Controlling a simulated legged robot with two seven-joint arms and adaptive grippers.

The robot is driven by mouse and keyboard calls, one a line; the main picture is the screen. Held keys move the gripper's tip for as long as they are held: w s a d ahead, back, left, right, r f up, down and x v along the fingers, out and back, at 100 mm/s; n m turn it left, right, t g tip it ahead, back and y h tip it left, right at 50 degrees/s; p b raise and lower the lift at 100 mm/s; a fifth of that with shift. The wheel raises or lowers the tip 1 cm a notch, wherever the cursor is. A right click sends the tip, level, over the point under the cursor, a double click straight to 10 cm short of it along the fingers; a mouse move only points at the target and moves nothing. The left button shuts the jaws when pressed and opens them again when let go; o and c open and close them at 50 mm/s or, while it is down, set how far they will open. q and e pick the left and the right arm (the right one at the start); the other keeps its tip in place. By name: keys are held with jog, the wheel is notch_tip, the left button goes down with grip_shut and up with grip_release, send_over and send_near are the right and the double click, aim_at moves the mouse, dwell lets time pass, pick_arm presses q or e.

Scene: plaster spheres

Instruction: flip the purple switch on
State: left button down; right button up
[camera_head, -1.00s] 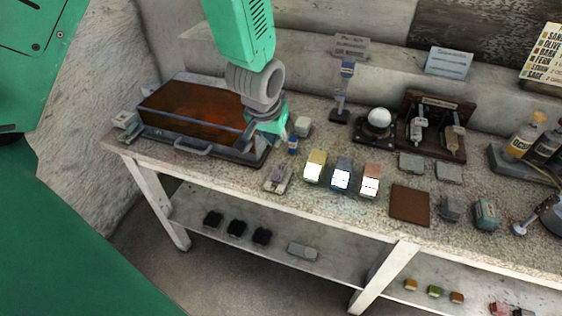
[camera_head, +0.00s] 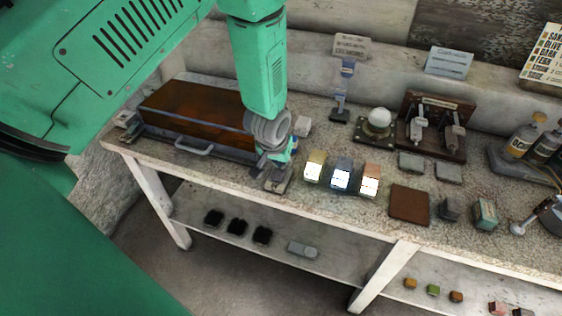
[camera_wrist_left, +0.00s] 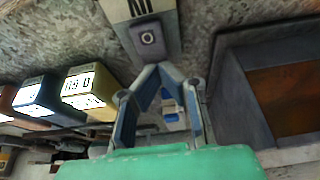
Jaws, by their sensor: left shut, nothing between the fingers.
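The switch (camera_head: 279,181), a small greyish-purple unit, sits near the front edge of the bench, partly hidden by my left gripper. In the left wrist view it shows as a grey plate with a raised, dull purple-grey part (camera_wrist_left: 148,38) and a dark-marked label. My left gripper (camera_head: 279,166) is just above and behind the switch in the head view. In the left wrist view its fingertips (camera_wrist_left: 156,70) meet, empty, close to the raised part; I cannot tell whether they touch it. My right gripper is not in view.
A dark case with a brown lid (camera_head: 195,108) stands left of the switch. Yellow (camera_head: 315,168), blue (camera_head: 342,175) and orange (camera_head: 370,181) boxes with bright faces stand to the right. A small blue-and-white object (camera_wrist_left: 170,104) lies behind my fingers. A brown square (camera_head: 409,204) lies farther right.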

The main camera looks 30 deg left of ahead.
pick_arm(q)
jog(key=shift+f, duration=0.3)
jog(key=shift+w+d+r, duration=0.1)
jog(key=shift+d, duration=0.05)
jog(key=shift+s+d+r+p, duration=0.1)
jog(key=shift+s+r+p, duration=0.1)
jog(key=shift+s, duration=0.2)
jog(key=shift+s+d+r+p, duration=0.1)
jog(key=shift+s+p, duration=0.1)
jog(key=shift+s, duration=0.2)
jog(key=shift+w, duration=0.1)
